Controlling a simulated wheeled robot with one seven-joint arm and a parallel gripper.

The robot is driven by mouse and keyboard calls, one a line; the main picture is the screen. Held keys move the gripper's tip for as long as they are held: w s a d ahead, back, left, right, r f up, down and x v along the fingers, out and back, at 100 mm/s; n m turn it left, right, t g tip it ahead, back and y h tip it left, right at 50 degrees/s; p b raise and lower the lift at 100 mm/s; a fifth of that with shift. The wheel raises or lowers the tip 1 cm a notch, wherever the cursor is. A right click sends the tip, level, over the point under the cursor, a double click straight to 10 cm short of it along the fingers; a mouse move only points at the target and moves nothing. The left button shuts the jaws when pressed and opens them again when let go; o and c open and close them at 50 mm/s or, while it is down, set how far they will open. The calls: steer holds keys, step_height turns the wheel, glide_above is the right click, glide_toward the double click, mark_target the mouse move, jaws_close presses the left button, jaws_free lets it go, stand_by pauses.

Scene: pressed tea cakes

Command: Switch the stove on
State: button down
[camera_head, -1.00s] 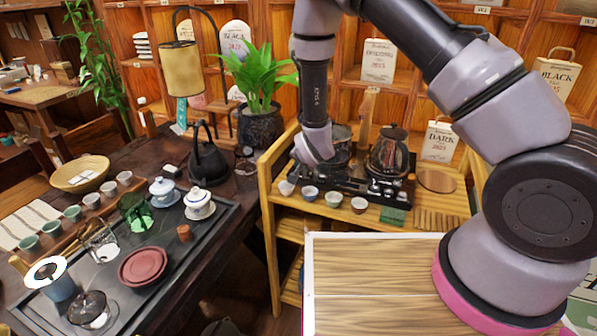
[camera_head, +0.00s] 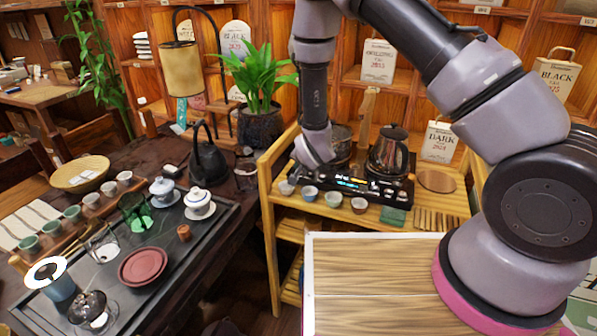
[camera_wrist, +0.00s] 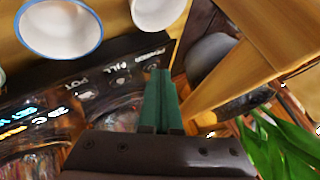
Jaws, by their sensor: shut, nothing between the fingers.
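The stove is a black unit with a front control panel (camera_head: 372,190) on the wooden shelf stand, with a steel kettle (camera_head: 388,150) on its right side. Blue and white lights glow on the panel in the head view. In the wrist view the panel (camera_wrist: 85,88) shows the labels POWER, FILL and POT, with lit characters at its left. My gripper (camera_wrist: 160,72) has its green fingers shut together and empty, their tips at the POWER button's end. I cannot tell whether they touch it. In the head view my wrist hides the stove's left end and the fingers are not clear.
Several small cups (camera_head: 333,199) stand in front of the stove. A potted plant (camera_head: 262,95) stands close to its left. A dark tea tray (camera_head: 215,225) with tea ware lies on the table at the left. A wooden box top (camera_head: 375,290) is in front.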

steer(key=shift+r, duration=0.7)
steer(key=shift+r, duration=2.5)
